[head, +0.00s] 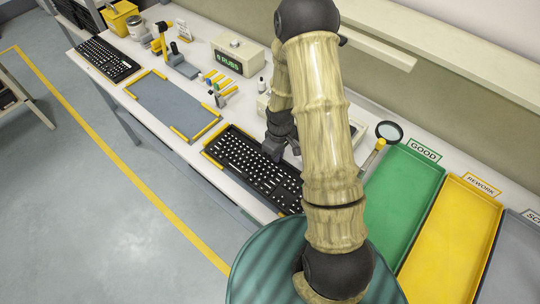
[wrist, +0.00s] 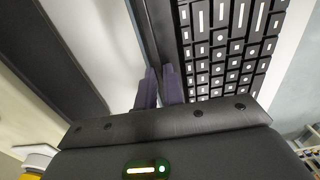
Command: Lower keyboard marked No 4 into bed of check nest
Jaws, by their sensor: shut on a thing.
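A black keyboard (head: 250,166) with white key marks lies over a yellow-cornered nest (head: 209,154) on the bench. The bed under it is hidden, and I cannot tell whether the keyboard is fully down or slightly above it. No number is readable on it. My gripper (head: 273,149) is at the keyboard's far long edge, near its middle. In the wrist view my gripper's fingers (wrist: 161,86) are closed on that edge, with the keys of the keyboard (wrist: 225,50) to the right.
An empty grey nest with yellow corners (head: 170,105) lies to the left, and another keyboard (head: 106,59) beyond it. A display box (head: 238,56), small bottles and yellow tools stand behind. Green (head: 405,200) and yellow (head: 464,240) trays lie to the right.

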